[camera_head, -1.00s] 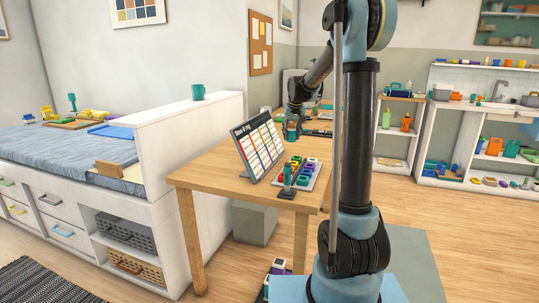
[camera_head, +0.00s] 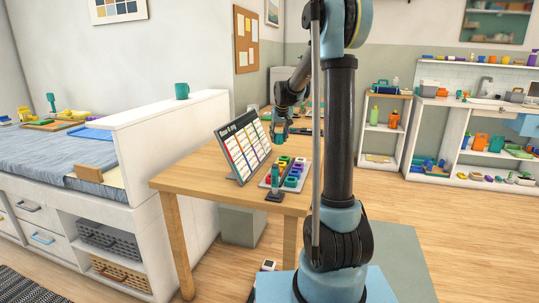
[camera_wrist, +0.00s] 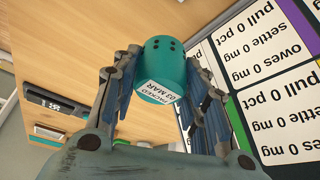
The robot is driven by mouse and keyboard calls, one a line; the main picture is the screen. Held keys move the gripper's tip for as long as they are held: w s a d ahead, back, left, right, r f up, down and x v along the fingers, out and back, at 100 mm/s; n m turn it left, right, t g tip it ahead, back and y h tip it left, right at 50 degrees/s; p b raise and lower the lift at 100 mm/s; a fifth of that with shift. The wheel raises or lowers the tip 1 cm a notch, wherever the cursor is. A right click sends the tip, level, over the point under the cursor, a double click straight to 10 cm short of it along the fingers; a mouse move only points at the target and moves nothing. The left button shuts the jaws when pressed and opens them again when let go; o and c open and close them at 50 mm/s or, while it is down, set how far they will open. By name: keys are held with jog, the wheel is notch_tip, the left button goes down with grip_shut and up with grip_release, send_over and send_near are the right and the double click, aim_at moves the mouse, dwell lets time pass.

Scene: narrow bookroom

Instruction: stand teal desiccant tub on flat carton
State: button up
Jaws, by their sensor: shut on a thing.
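The teal desiccant tub (camera_wrist: 165,62) is in my gripper (camera_wrist: 160,75). Its rounded teal end with small dark holes and a white label reading "PACKED 03 MAR" face the wrist camera. Both fingers press on its sides. In the head view my gripper (camera_head: 280,135) is over the far part of the wooden table (camera_head: 200,180), just behind the upright chart board; the tub is small and partly hidden there. I cannot pick out the flat carton with certainty in either view.
The chart board (camera_head: 243,146) leans on the table, close beside the gripper in the wrist view. A tray of coloured blocks (camera_head: 290,174) and a dark-based stand (camera_head: 275,196) are nearer. A black device (camera_wrist: 55,103) lies on the tabletop. Bare wood (camera_wrist: 60,50) shows around it.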

jog(key=shift+s+f, duration=0.1)
jog(key=shift+f, duration=3.45)
jog(key=o, duration=1.1)
jog(key=shift+c, duration=0.2)
